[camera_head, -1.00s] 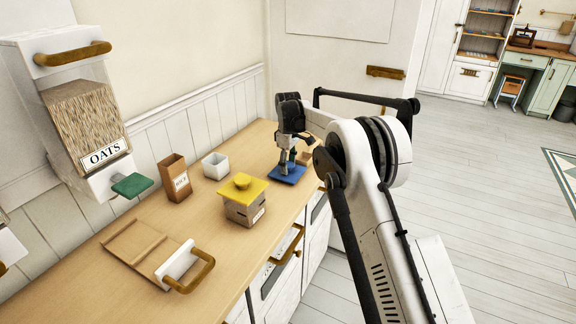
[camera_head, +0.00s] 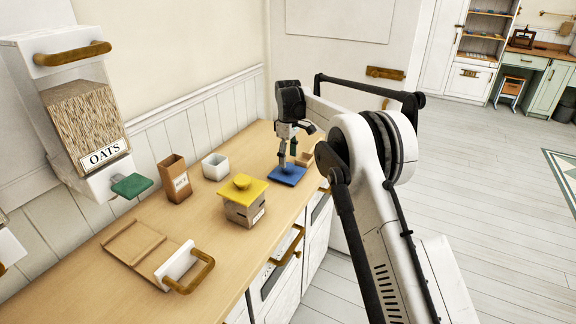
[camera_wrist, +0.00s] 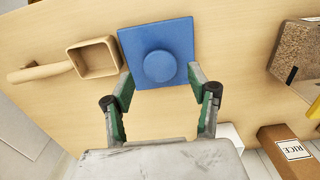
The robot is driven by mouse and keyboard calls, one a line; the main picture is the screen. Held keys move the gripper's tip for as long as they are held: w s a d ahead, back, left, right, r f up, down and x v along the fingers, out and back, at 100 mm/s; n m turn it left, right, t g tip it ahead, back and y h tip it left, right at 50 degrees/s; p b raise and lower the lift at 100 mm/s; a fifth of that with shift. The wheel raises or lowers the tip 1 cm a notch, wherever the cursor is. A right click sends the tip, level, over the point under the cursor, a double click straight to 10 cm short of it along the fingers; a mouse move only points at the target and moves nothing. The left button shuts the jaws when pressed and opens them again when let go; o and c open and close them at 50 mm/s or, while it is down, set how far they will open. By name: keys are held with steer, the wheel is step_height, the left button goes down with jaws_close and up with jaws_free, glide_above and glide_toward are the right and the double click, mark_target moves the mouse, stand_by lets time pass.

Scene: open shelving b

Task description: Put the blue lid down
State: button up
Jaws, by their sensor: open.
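The blue lid (camera_head: 288,177) lies flat on the wooden counter, past the box with the yellow lid in the head view. In the wrist view the blue lid (camera_wrist: 181,45) is a square plate with a round knob, with bare counter around it. My gripper (camera_head: 287,160) is just above the lid. In the wrist view my gripper (camera_wrist: 160,78) is open, its green-padded fingers apart on either side of the knob's near side. The fingers hold nothing. Whether a fingertip still touches the lid is hard to tell.
A wooden scoop (camera_wrist: 95,57) lies beside the lid. A box with a yellow lid (camera_head: 244,208), a brown rice box (camera_head: 175,178) and a white container (camera_head: 215,166) stand on the counter (camera_head: 130,285). An oats dispenser (camera_head: 90,120) hangs on the wall.

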mark_target(289, 166)
step_height(289, 166, up, 8)
stand_by(0.4)
steer(key=s+d+r+m+t, duration=0.2)
steer(key=s+d+r+m, duration=0.1)
steer(key=s+d+r, duration=0.6)
steer(key=s+d+r+m+t, duration=0.1)
steer(key=s+d+r+m, duration=0.2)
steer(key=s+d+r, duration=0.7)
steer(key=s+d+f+m+t, duration=0.1)
steer(key=s+f+m, duration=0.1)
steer(key=s, duration=0.7)
steer(key=s+d+f+m+t, duration=0.1)
steer(key=s+d, duration=0.1)
steer(key=s, duration=0.6)
steer(key=s+d+f+m+t, duration=0.1)
steer(key=s+f+m, duration=0.1)
steer(key=s+f, duration=0.3)
steer(key=s+d+f+m+t, duration=0.1)
steer(key=s+f, duration=0.4)
steer(key=s, duration=0.6)
steer(key=shift+d+f+m, duration=0.2)
steer(key=shift+d+m, duration=0.3)
steer(key=shift+d, duration=0.3)
